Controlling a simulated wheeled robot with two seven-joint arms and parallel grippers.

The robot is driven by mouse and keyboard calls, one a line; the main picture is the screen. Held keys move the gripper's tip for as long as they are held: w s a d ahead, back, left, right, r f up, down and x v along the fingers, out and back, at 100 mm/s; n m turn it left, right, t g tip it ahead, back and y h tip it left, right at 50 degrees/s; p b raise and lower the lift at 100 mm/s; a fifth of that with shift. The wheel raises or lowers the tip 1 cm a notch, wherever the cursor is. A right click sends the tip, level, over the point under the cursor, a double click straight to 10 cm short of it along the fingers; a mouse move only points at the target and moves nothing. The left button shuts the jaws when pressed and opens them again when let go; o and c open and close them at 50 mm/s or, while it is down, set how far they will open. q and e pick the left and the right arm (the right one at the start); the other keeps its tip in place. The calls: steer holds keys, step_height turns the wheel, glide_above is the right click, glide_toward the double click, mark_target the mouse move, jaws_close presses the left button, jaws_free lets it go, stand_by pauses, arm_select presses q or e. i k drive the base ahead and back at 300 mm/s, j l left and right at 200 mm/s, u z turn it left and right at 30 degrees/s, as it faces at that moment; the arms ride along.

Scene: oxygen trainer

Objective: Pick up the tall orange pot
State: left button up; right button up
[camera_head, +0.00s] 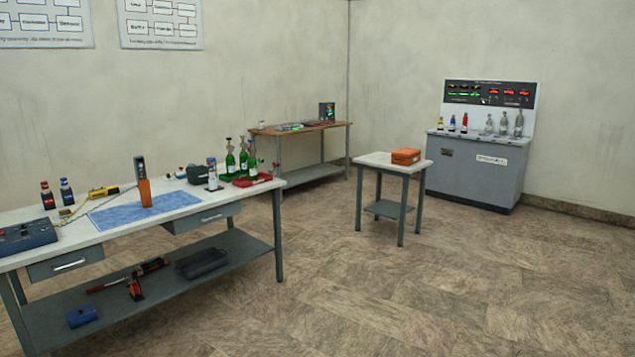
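Neither of my grippers is in view, and nothing touches the pot.
The near workbench (120,230) also bears a yellow tool (105,191), small bottles (66,190), a blue box (27,236), green bottles (230,160) and a red case (253,181). A small table (373,159) holds an orange box (405,156). The floor (400,300) at right is clear.

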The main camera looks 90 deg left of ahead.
mark_target(144, 185)
steer(key=u, duration=3.8)
steer(key=i+l+z, duration=0.25)
steer(key=i, duration=0.4)
steer(key=i+z, duration=0.3)
steer(key=i, duration=1.25)
steer(key=i+l+u, duration=0.15)
steer(key=i, duration=0.75)
steer(key=i+u, duration=0.2)
steer(key=i, duration=0.2)
steer(key=i+l+u, duration=0.2)
steer(key=i, duration=0.15)
steer(key=i+l+u, duration=0.2)
steer(key=i, duration=0.2)
